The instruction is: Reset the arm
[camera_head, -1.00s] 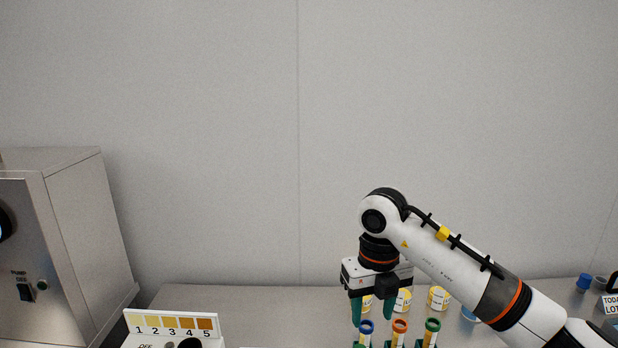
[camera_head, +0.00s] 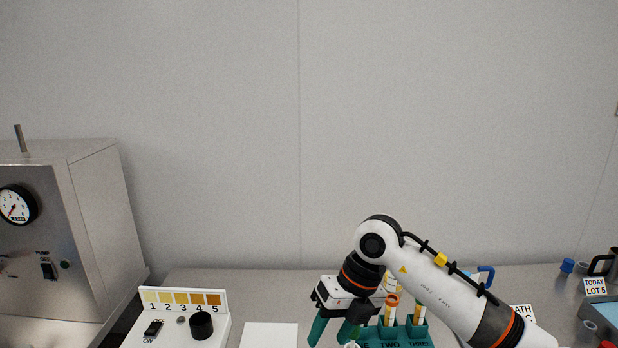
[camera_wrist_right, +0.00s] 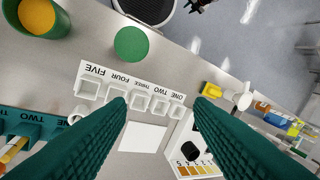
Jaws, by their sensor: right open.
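My right arm comes in from the right in the head view. Its gripper (camera_head: 333,332) tilts down over the bench, just left of the teal tube rack (camera_head: 417,334). The two green fingers are apart, with nothing between them. In the right wrist view the open fingers (camera_wrist_right: 160,106) point toward a white slotted block (camera_wrist_right: 140,92) marked ONE to FIVE. Tubes with orange (camera_head: 392,310) and green caps stand in the rack; the arm partly hides it. My left gripper is not in view.
A colour-scale box (camera_head: 176,330) with a black knob stands left of a white card (camera_head: 269,335). A steel vessel cabinet (camera_head: 90,200) with a gauge is at far left. The right wrist view shows a green disc (camera_wrist_right: 131,43) and a green cup (camera_wrist_right: 62,22) near the bench edge.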

